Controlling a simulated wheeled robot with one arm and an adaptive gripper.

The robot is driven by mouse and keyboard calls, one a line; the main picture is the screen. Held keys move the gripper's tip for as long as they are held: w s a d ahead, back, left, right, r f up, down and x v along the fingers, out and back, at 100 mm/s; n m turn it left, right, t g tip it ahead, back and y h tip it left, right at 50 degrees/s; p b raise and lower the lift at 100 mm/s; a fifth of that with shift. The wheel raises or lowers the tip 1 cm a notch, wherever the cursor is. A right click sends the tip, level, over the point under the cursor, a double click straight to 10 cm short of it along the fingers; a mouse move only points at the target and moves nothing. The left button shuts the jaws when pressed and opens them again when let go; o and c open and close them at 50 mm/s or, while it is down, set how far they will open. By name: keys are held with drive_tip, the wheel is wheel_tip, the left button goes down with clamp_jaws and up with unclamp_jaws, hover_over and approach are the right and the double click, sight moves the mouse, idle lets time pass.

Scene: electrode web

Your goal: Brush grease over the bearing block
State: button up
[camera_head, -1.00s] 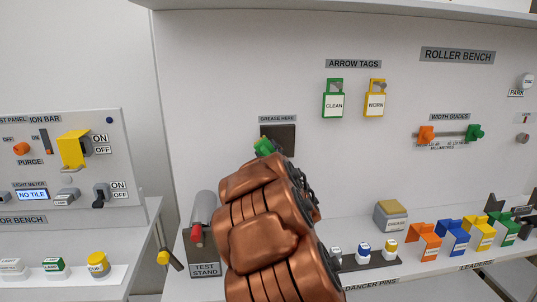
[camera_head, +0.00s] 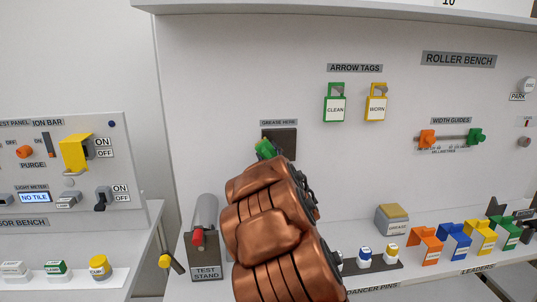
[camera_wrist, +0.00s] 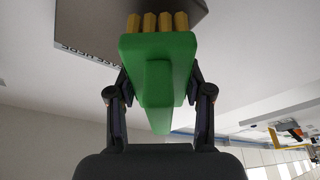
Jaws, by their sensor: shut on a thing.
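The bearing block is a dark square (camera_head: 286,143) on the wall under a "GREASE HERE" label in the head view. It also shows as a dark plate (camera_wrist: 90,20) at the top of the wrist view. My gripper (camera_wrist: 158,95) is shut on a green brush (camera_wrist: 158,60) with yellow bristles. The bristle tips overlap the dark plate in the wrist view; I cannot tell whether they touch. In the head view the green brush (camera_head: 265,149) sits at the lower left of the block. My copper-coloured arm hides the gripper fingers there.
A test stand (camera_head: 206,235) is left of my arm. Dancer pins (camera_head: 364,255) and coloured leaders (camera_head: 455,240) line the front. Green and yellow tags (camera_head: 335,103) hang upper right.

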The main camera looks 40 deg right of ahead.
sight(287, 144)
drive_tip(key=shift+w+d, duration=0.55)
drive_tip(key=shift+w, duration=0.2)
idle(0.5)
drive_tip(key=shift+d, duration=0.1)
drive_tip(key=shift+s+d+p, duration=0.25)
drive_tip(key=shift+s+d, duration=0.55)
drive_tip(key=shift+d, duration=0.25)
drive_tip(key=shift+s+d+p, duration=0.25)
drive_tip(key=shift+s+d, duration=0.6)
drive_tip(key=shift+d, duration=0.15)
drive_tip(key=shift+s+d+p, duration=0.25)
drive_tip(key=shift+s+d, duration=0.55)
drive_tip(key=shift+d, duration=0.25)
drive_tip(key=shift+b, duration=0.35)
drive_tip(key=shift+w+a, duration=0.1)
